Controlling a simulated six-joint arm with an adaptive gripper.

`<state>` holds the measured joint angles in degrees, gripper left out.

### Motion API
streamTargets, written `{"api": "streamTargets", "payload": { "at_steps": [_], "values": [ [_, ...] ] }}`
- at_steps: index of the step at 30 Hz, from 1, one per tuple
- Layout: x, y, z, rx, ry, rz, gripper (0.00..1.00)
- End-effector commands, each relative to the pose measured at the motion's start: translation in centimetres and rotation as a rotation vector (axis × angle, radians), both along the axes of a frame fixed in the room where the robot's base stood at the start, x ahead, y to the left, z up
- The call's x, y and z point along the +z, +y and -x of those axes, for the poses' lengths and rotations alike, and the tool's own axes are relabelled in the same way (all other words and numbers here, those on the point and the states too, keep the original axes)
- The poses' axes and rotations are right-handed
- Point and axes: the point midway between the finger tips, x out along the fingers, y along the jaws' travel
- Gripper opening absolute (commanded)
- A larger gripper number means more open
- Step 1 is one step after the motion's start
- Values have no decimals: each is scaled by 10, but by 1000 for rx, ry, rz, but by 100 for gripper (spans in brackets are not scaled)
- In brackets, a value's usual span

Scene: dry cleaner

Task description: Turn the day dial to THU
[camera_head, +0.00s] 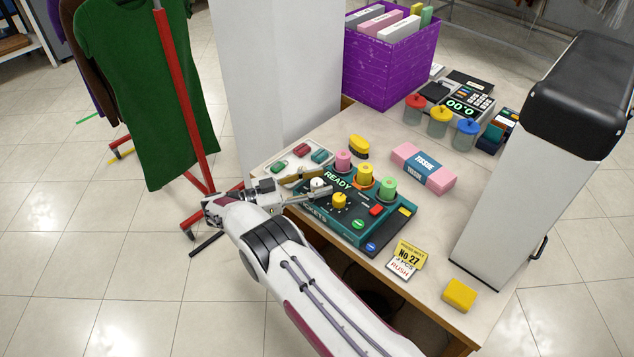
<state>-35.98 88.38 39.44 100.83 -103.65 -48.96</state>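A teal and dark control panel (380,232) lies on the counter, with a lit READY display (338,180). A yellow knob (339,200) stands up from its dark face. A small pale round knob (318,184) sits near the panel's left end. Either knob could be the day dial; no day names or THU mark are legible at this size. My gripper (322,184) reaches in from the left over the panel's left end. Its fingers are apart, with the pale knob showing between them. I cannot tell whether they touch it. The yellow knob is just beyond the lower fingertip.
A tray (290,164) of small items lies behind my gripper. A tissue pack (423,168), ticket cards (404,262) and yellow block (459,294) lie right.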

Motion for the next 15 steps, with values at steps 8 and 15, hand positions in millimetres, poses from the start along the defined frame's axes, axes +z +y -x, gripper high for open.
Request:
{"api": "streamTargets", "payload": {
  "at_steps": [8, 15],
  "values": [
    [0, 6, 2, 2, -1, 0, 40],
    [-1, 21, 7, 2, -1, -1, 40]
  ]
}}
